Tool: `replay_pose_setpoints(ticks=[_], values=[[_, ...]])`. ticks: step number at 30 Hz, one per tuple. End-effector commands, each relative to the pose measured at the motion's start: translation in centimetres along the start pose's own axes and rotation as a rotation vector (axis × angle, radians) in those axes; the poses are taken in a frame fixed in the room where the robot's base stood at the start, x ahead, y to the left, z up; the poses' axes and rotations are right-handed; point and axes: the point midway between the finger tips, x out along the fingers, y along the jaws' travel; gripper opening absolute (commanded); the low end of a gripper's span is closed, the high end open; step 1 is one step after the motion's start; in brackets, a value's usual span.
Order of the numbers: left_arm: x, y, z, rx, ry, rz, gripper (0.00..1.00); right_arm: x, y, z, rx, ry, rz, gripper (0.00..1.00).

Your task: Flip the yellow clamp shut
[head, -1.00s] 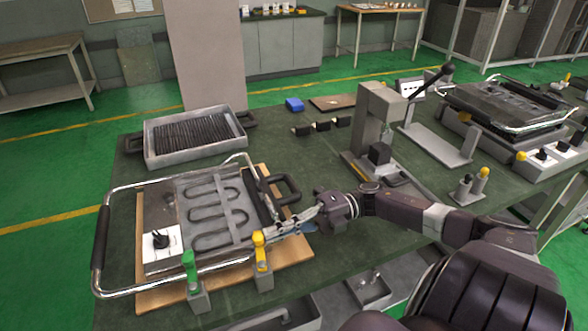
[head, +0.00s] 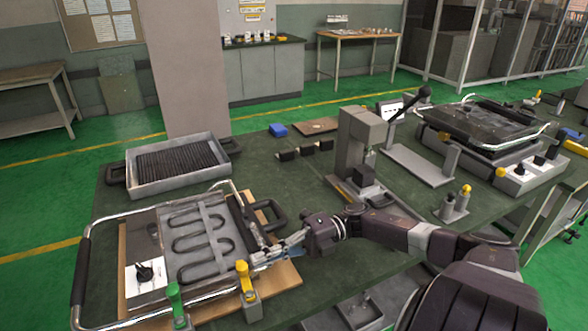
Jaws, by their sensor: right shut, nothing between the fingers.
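The yellow clamp (head: 246,280) stands on a grey block at the near edge of the wooden board, its yellow handle pointing up and slightly tilted. A coiled heating element (head: 200,228) lies on the metal plate beside it, within a bent metal tube frame (head: 78,285). My right gripper (head: 263,258) is shut and empty, its fingertips just right of and behind the clamp's handle top. I cannot tell whether they touch it. A green clamp (head: 174,297) stands to the left, also with its handle up. My left gripper is not in view.
A grey tray of dark rods (head: 178,165) is at the back left. A grey lever press (head: 360,150) stands mid-table, and a second fixture (head: 490,125) is at the right. A small block with a yellow-topped peg (head: 455,205) lies between. Bare green tabletop shows right of the board.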

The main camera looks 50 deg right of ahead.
Motion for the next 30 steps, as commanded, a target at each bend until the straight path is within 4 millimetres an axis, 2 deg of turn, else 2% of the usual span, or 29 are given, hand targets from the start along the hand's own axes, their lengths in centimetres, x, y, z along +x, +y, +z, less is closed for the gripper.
replay_pose_setpoints(ticks=[9,15,21,30], values=[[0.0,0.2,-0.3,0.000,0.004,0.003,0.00,-6.7,0.0,0.1,0.001,-0.005,-0.003,0.00],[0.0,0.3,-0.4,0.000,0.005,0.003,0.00,-9.7,0.0,0.1,0.000,-0.005,-0.001,0.00],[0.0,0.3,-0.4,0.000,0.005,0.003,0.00,-11.0,0.0,0.1,0.000,-0.002,-0.001,0.00],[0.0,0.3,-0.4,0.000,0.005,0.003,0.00,-11.1,0.0,0.0,0.000,-0.001,-0.001,0.00]])
